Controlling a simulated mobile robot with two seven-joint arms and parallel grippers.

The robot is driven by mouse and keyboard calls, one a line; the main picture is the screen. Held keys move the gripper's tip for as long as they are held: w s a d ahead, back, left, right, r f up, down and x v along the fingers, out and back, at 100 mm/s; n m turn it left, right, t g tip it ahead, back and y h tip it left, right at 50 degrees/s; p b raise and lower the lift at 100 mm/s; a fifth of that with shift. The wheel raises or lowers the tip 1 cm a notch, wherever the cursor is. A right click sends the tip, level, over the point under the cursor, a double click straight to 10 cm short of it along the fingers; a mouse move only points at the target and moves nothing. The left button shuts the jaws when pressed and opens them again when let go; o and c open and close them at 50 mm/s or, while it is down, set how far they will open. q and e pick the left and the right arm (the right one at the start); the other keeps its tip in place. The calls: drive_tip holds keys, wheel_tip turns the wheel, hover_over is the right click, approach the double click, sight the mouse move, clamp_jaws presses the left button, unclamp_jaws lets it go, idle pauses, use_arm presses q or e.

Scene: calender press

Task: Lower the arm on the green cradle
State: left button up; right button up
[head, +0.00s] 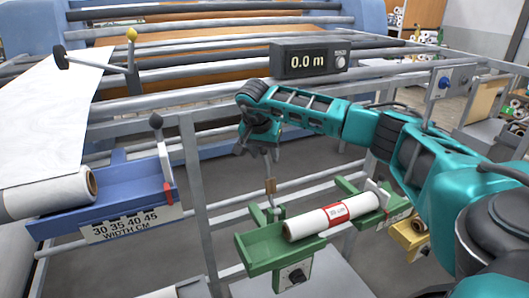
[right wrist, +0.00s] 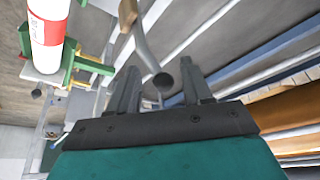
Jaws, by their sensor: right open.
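The green cradle (head: 262,250) stands at lower centre in the head view, with a white roll (head: 310,225) with a red label lying on it. The cradle's arm (head: 269,170) is a thin grey rod standing up, with a brown piece low on it. My right gripper (head: 257,148) is at the top of this rod, which it partly hides. In the right wrist view the gripper (right wrist: 160,78) is open, with the rod's dark round knob (right wrist: 162,81) between its fingers. I cannot tell whether they touch. My left gripper is not in view.
A blue cradle (head: 120,195) with a width scale, a white roll and its own raised arm (head: 160,150) stands at left. Grey frame rails (head: 195,180) run behind the green cradle. A display (head: 310,60) reads 0.0 m. A yellow cradle (head: 407,238) is at right.

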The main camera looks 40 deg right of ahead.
drive_tip(key=shift+f, duration=0.1)
drive_tip(key=shift+c, duration=0.2)
clamp_jaws()
idle(0.5)
